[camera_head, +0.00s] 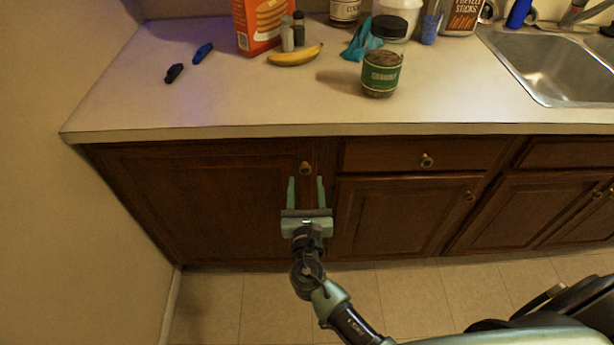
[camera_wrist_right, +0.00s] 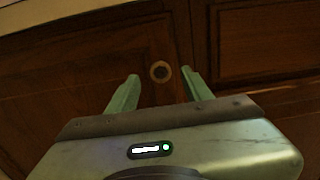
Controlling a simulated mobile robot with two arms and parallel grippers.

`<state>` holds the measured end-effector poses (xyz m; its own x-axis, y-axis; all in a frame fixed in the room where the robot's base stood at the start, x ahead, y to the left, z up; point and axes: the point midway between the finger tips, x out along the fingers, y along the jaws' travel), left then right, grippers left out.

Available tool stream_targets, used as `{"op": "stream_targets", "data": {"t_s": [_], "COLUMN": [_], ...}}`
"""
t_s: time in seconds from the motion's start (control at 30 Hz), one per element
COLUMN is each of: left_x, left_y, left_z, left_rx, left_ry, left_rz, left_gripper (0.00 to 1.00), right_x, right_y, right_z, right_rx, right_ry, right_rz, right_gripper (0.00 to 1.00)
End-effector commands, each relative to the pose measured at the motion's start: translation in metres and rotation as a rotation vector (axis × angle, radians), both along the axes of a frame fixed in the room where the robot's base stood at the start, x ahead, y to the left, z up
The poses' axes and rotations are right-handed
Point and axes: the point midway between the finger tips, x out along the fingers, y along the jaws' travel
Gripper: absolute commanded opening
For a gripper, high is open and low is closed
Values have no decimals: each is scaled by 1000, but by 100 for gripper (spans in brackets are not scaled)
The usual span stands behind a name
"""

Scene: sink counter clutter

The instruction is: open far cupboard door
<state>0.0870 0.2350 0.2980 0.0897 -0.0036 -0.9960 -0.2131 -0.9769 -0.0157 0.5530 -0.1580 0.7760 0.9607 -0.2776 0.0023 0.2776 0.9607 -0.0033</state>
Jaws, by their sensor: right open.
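The far cupboard door (camera_head: 215,205) is a dark brown wooden panel at the left end of the counter, and it looks shut. Its round brass knob (camera_head: 305,168) sits near its upper right corner. My right gripper (camera_head: 306,181) is open and empty in front of the door, just below the knob in the head view. In the right wrist view the knob (camera_wrist_right: 160,71) shows between and a little beyond the two green fingertips. I see no contact with the knob. My left gripper is not in view.
The counter (camera_head: 150,105) overhangs above the door. A drawer with a knob (camera_head: 427,160) and another cupboard door (camera_head: 400,215) lie to the right. A wall (camera_head: 50,220) stands close on the left. The tiled floor (camera_head: 260,305) below is clear.

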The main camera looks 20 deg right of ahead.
Motion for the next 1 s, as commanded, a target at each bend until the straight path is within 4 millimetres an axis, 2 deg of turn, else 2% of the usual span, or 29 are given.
{"op": "stream_targets", "data": {"t_s": [0.1,0.2,0.57,0.67,0.77,1.0], "left_x": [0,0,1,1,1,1], "left_y": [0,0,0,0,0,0], "left_z": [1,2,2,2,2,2], "left_rx": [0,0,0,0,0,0], "left_ry": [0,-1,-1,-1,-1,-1], "left_rz": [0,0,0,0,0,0], "left_gripper": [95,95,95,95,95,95], "right_x": [18,28,35,35,35,35], "right_y": [-5,-8,-10,-10,-10,-10], "right_z": [0,0,-1,-1,-1,-1], "right_rx": [2,2,4,4,4,4], "right_ry": [-1,0,2,2,2,2], "right_rz": [0,0,0,0,0,0], "right_gripper": [50,50,50,28,0,0]}}
